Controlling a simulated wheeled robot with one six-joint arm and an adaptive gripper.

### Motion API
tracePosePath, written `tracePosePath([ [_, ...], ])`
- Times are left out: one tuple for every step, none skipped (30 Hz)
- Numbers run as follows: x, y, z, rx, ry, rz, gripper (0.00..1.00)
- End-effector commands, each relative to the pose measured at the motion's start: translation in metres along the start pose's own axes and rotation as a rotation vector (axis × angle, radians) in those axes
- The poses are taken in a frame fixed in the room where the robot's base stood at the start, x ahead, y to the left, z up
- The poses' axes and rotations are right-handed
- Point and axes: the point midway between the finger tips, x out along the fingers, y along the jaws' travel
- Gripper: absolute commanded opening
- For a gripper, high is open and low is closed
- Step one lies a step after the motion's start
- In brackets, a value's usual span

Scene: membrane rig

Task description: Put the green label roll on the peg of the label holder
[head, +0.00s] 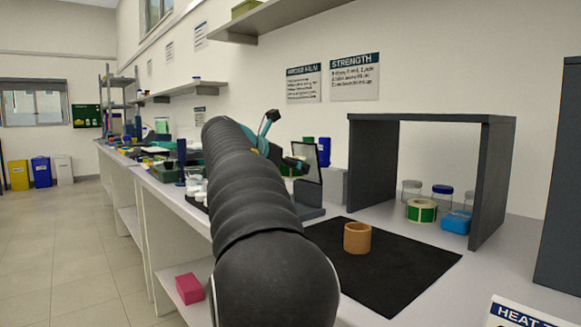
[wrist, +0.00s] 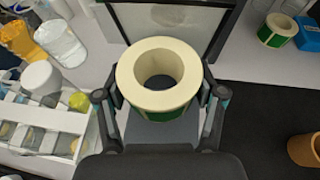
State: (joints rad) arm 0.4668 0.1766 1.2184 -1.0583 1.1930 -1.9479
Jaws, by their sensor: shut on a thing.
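In the wrist view, my gripper (wrist: 160,96) is shut on a cream label roll with a green outer band (wrist: 158,114). Its fingers press on the left and right sides, and its open hole faces the camera. A grey surface shows below and through the hole; no peg can be made out. In the head view, my gripper (head: 293,162) is beyond my dark arm, near an upright framed panel (head: 309,161), and the held roll is mostly hidden. Another green label roll (head: 421,211) stands under the dark arch; it also shows in the wrist view (wrist: 277,30).
A brown cup (head: 357,238) stands on a black mat (head: 400,270). The dark arch (head: 492,180) shelters jars (head: 442,196) and a blue box (head: 456,222). A white rack with bottles (wrist: 40,125) is left of my gripper. The mat has free room around the cup.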

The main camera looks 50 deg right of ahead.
Motion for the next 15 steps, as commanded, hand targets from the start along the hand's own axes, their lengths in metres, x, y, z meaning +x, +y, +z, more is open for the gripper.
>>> tracePosePath([
  [0.0026, -0.0023, -0.004, -0.011, 0.0, 0.033, 0.39],
  [0.0036, -0.0019, -0.0054, -0.021, 0.0, 0.055, 0.39],
  [0.0039, -0.0014, -0.0066, -0.032, 0.001, 0.086, 0.39],
  [0.0044, -0.001, -0.0074, -0.042, 0.0, 0.108, 0.39],
  [0.0051, -0.0004, -0.0085, -0.051, 0.001, 0.132, 0.39],
  [0.0052, -0.0005, -0.0089, -0.063, 0.0, 0.162, 0.39],
  [0.0054, -0.0004, -0.0091, -0.073, 0.001, 0.187, 0.39],
  [0.0055, -0.0001, -0.0097, -0.083, 0.0, 0.211, 0.39],
  [0.0056, -0.0003, -0.0096, -0.096, 0.001, 0.242, 0.39],
  [0.0053, -0.0006, -0.0093, -0.105, 0.001, 0.264, 0.39],
  [0.0048, -0.0001, -0.009, -0.114, 0.002, 0.284, 0.39],
  [0.0042, 0.0001, -0.0085, -0.125, 0.001, 0.311, 0.39],
  [0.0038, -0.0001, -0.0079, -0.132, 0.003, 0.328, 0.39],
  [0.0029, -0.0001, -0.0071, -0.139, 0.003, 0.347, 0.39],
  [0.0017, -0.0003, -0.0061, -0.148, 0.003, 0.368, 0.39],
])
